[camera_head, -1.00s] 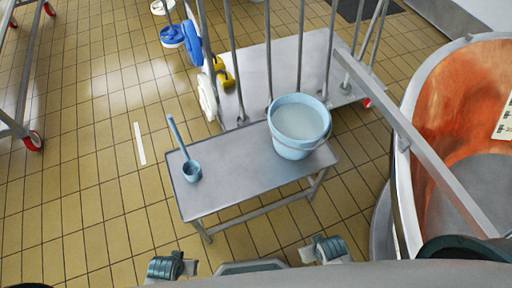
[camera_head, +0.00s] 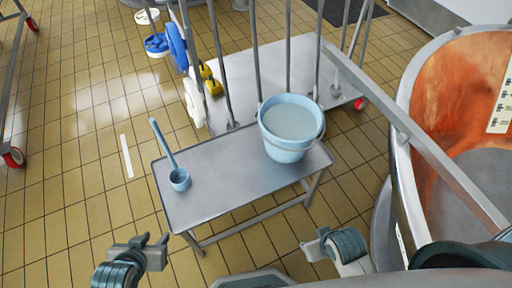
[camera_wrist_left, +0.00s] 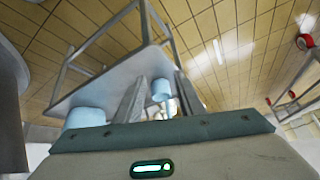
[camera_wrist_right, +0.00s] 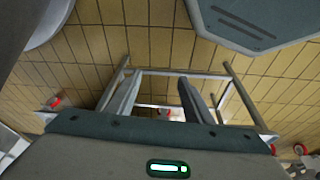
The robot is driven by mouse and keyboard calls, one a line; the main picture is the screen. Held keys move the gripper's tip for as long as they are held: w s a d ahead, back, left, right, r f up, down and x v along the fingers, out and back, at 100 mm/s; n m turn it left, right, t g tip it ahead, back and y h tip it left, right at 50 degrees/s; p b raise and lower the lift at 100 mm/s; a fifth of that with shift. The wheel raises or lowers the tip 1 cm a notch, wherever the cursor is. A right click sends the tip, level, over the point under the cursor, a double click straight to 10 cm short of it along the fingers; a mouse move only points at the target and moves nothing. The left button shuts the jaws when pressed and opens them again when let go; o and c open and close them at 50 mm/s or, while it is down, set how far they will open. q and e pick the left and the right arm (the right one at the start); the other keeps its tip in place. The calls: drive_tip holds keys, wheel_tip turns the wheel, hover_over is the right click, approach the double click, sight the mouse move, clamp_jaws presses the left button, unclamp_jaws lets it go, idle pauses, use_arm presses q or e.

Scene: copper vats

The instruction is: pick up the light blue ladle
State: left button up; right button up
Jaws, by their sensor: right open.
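The light blue ladle (camera_head: 180,180) stands on the left end of a grey metal bench (camera_head: 222,190), its handle slanting up to the upper left. In the left wrist view the ladle (camera_wrist_left: 161,90) shows between my two fingers, beyond their tips, partly hidden by the gripper. My left gripper (camera_head: 153,243) is open and empty, in front of the bench and apart from the ladle. My right gripper (camera_head: 316,243) is in front of the bench's right side, well away from the ladle. In the right wrist view its fingers (camera_wrist_right: 158,92) are apart with nothing between them.
A light blue bucket (camera_head: 288,143) with pale contents stands on the bench's right end. A barred metal cart (camera_head: 265,75) is behind the bench. A large copper vat (camera_head: 450,90) fills the right side. Tiled floor left of the bench is mostly clear.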

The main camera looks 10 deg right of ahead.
use_arm(q)
drive_tip(key=w+r+t+h, duration=0.2)
drive_tip(key=w+r+t, duration=0.35)
drive_tip(key=w, duration=0.45)
drive_tip(key=m+t+h, duration=0.2)
drive_tip(key=t+h, duration=0.1)
drive_tip(key=t, duration=0.2)
approach(154, 123)
drive_tip(key=v, duration=0.3)
use_arm(e)
drive_tip(key=s+f, duration=0.1)
drive_tip(key=f, duration=1)
drive_tip(key=s+f, duration=0.2)
drive_tip(key=f, duration=1)
drive_tip(key=shift+s+d+f+g, duration=0.2)
drive_tip(key=shift+s+f+g, duration=0.05)
drive_tip(key=shift+g, duration=0.15)
use_arm(q)
drive_tip(key=shift+d, duration=0.1)
drive_tip(key=p+x, duration=0.1)
drive_tip(key=x, duration=1)
drive_tip(key=shift+w, duration=0.35)
drive_tip(key=shift+w+d, duration=0.15)
drive_tip(key=shift+w, duration=0.05)
use_arm(e)
drive_tip(key=shift+w+a+t, duration=0.4)
drive_tip(key=shift+w+a, duration=0.05)
drive_tip(key=shift+a, duration=0.2)
